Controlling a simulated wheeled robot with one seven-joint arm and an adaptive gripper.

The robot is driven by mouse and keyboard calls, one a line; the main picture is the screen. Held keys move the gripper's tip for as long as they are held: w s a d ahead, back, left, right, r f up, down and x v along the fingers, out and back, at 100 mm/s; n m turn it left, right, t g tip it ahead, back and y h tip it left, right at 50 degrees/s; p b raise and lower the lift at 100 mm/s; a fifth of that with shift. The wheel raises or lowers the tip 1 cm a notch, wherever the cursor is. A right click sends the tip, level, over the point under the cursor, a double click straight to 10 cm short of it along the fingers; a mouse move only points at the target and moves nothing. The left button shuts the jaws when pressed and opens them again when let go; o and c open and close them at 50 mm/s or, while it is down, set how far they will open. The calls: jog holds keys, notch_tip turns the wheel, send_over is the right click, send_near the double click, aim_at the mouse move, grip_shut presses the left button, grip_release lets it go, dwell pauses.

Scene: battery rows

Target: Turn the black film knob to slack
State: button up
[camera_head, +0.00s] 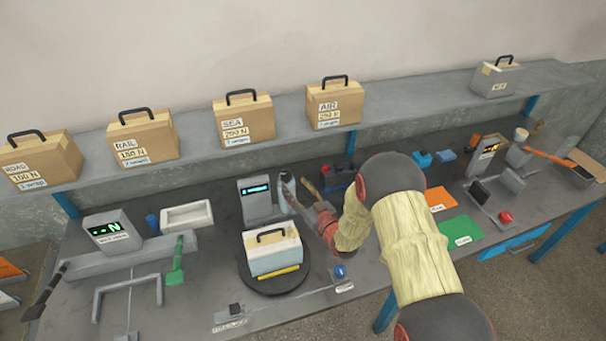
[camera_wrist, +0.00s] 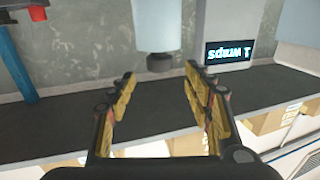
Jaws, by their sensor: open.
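The black film knob (camera_wrist: 159,62) is a small dark cylinder on the end of the pale film roll (camera_wrist: 157,25) in the wrist view, where the scene appears upside down. The film roll also stands beside the grey post with the lit display in the head view (camera_head: 288,191); the knob is hard to make out there. My gripper (camera_wrist: 160,76) is open and empty. Its two fingers point toward the knob, with one fingertip on either side and a gap to each.
A white box with a black handle (camera_head: 273,248) sits on the round dark turntable (camera_head: 264,286) in front of the roll. A dark blue and red case (camera_head: 338,178) stands to the right. Handled cartons line the back shelf (camera_head: 190,120). Green (camera_head: 460,231) and orange mats lie farther right.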

aim_at(290, 179)
jog(key=shift+a+f, duration=0.1)
jog(key=shift+w, duration=0.2)
jog(key=shift+x, duration=3.6)
jog(key=shift+f, duration=0.1)
jog(key=shift+c, duration=1)
jog(key=c, duration=1)
jog(key=shift+n+g+y+b, duration=0.3)
jog(key=shift+g+y+b, duration=0.1)
jog(key=shift+b, duration=0.25)
